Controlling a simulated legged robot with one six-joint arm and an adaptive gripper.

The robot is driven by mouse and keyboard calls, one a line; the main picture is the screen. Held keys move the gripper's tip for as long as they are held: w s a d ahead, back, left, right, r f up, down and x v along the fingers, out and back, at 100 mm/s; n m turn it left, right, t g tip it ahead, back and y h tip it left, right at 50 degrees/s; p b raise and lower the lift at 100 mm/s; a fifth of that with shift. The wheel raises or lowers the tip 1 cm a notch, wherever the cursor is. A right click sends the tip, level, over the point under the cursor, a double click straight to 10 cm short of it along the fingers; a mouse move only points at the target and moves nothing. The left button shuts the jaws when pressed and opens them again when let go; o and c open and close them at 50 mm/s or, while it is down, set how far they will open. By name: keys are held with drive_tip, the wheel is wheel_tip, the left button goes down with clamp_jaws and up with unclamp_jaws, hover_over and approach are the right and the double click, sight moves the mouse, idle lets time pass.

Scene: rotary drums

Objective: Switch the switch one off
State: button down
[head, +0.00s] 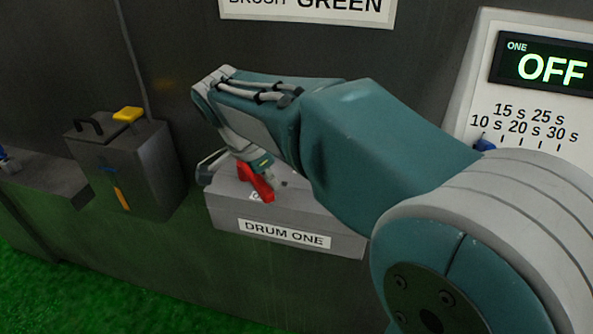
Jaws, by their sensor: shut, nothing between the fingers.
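The switch box labelled DRUM ONE (284,233) is a grey box in the middle of the head view. A red switch lever (255,182) stands on its top, tilted, with its upper end towards the left. A small label below the lever is mostly hidden. My gripper (266,166) points down right above the box, close to the red lever. It is shut and holds nothing; its fingertips are small and partly hidden, and I cannot tell whether they touch the lever. The display (550,68) marked ONE reads OFF.
A dark box (150,175) with a yellow knob (128,114) and an orange-handled tool stands at left. A dial panel (520,110) with second marks is at right, partly behind my arm. A sign (310,8) hangs above. Green grass lies at lower left.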

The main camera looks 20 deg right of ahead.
drive_tip(key=a+m, duration=0.2)
drive_tip(key=shift+s+a+m+g, duration=0.2)
drive_tip(key=shift+s+m+g, duration=0.15)
drive_tip(key=shift+m+g, duration=0.05)
drive_tip(key=shift+w+a+m+g, duration=0.1)
drive_tip(key=shift+a+m+g, duration=0.2)
drive_tip(key=shift+a+m, duration=0.75)
drive_tip(key=shift+w+a+m+g, duration=0.1)
drive_tip(key=shift+a+m+g, duration=0.35)
drive_tip(key=shift+a, duration=0.95)
